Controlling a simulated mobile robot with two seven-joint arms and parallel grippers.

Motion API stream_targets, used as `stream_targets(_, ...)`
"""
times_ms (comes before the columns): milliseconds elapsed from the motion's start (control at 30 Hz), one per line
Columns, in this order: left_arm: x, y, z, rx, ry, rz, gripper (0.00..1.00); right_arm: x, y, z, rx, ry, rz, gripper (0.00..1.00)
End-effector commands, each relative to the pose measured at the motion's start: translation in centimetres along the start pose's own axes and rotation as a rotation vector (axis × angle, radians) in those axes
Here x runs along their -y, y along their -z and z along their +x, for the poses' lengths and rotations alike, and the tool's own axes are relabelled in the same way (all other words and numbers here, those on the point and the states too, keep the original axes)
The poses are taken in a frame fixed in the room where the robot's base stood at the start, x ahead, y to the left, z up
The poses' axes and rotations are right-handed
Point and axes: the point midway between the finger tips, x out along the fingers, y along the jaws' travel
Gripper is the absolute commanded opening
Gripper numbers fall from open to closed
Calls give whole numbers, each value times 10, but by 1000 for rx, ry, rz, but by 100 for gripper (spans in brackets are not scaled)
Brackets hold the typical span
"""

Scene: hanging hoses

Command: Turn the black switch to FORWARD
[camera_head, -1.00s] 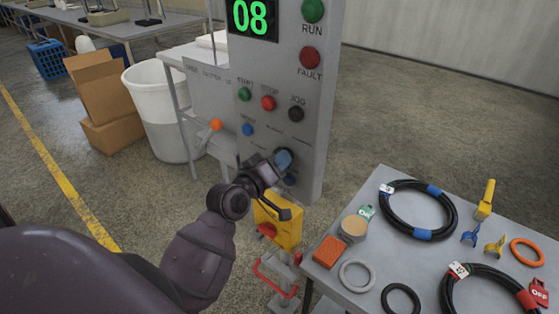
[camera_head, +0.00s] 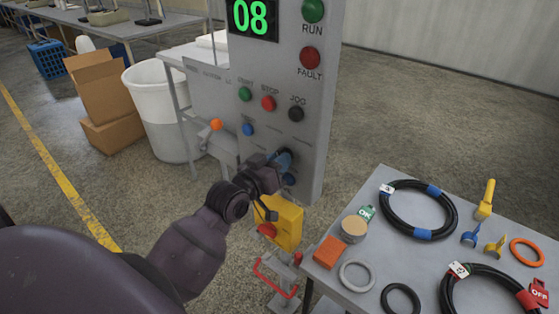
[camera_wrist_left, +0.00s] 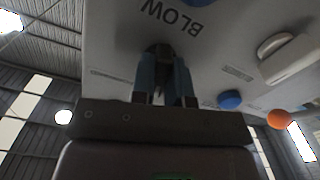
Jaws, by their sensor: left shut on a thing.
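The grey control panel (camera_head: 308,130) stands upright in the head view, with lamps, a green 08 display and several buttons. My left gripper (camera_head: 281,161) is at its lower part, its blue fingertips against the panel face. In the left wrist view the blue fingers (camera_wrist_left: 163,80) are shut on a dark knob, which appears to be the black switch (camera_wrist_left: 158,50). The word BLOW shows upside down beside it. The fingers hide most of the switch; I cannot read FORWARD or the switch's direction. My right gripper is not in view.
Next to the fingers are a blue button (camera_wrist_left: 230,100) and an orange ball knob (camera_wrist_left: 279,120). A yellow box (camera_head: 287,222) and a red handle (camera_head: 276,280) stand below the panel. A grey table (camera_head: 395,262) with hoses and small parts is at the right.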

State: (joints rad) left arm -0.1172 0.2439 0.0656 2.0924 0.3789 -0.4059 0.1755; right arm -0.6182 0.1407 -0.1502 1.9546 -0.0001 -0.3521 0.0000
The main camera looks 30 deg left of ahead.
Motion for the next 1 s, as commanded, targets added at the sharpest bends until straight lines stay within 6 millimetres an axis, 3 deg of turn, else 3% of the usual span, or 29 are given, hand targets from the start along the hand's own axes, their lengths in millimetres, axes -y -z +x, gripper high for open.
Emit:
stream_targets(400, 1, 0, 0, 0, 0, 228, 0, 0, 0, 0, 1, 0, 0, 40)
stream_targets(1000, 1, 0, 0, 1, 0, 273, 0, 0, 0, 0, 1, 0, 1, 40)
